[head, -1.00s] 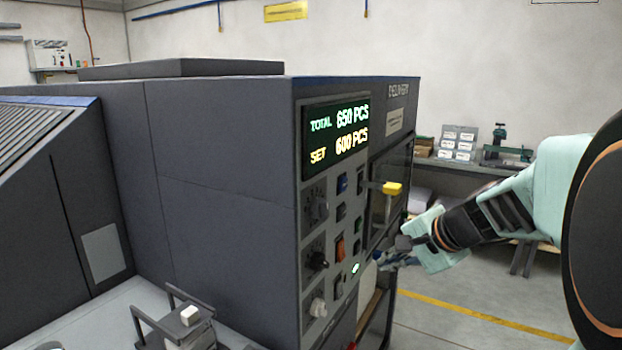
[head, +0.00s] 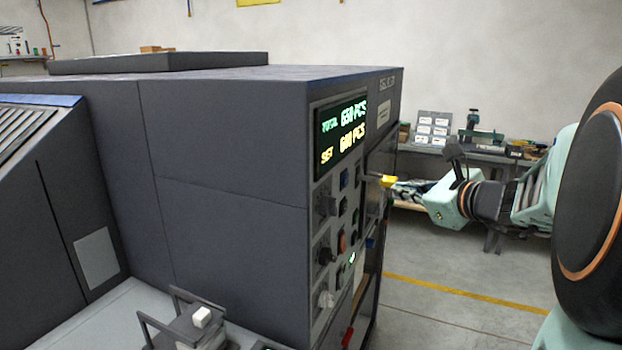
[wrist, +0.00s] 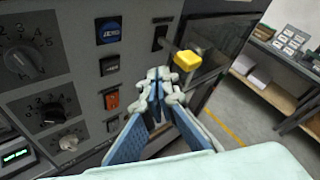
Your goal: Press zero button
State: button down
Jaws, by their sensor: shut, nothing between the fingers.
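A blue button with pale lettering (wrist: 108,30) sits near the top of the grey control panel (wrist: 82,85); the lettering is too blurred to read surely. It also shows in the head view (head: 344,178). Below it are a dark button (wrist: 109,65), an orange button (wrist: 111,100) and another dark button (wrist: 113,124). My gripper (wrist: 160,78) is shut and empty, in front of the panel's right edge, right of and lower than the blue button in the wrist view. In the head view my gripper (head: 398,189) is at the yellow knob's height, right of the panel.
A yellow knob (wrist: 187,60) stands out just beyond my fingertips; I cannot tell whether they touch. Dials (wrist: 24,62) (wrist: 52,112) are left of the buttons. The display (head: 340,132) reads TOTAL 650 PCS, SET 600 PCS. The floor to the right (head: 440,285) is clear.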

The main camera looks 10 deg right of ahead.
aim_at(345, 180)
jog(key=w+a, duration=0.5)
jog(key=a, duration=0.2)
jog(key=shift+a+b, duration=0.15)
jog(key=shift+b, duration=0.15)
jog(key=shift+a+f, duration=0.1)
jog(key=shift+a, duration=0.05)
dwell(1.5)
jog(key=shift+w+a, duration=0.25)
jog(key=shift+w+a+b, duration=0.25)
jog(key=shift+a+b, duration=0.2)
jog(key=shift+b, duration=0.05)
dwell(0.9)
jog(key=shift+d, duration=0.15)
jog(key=shift+s+d, duration=0.5)
jog(key=shift+d, duration=0.1)
jog(key=shift+d, duration=0.1)
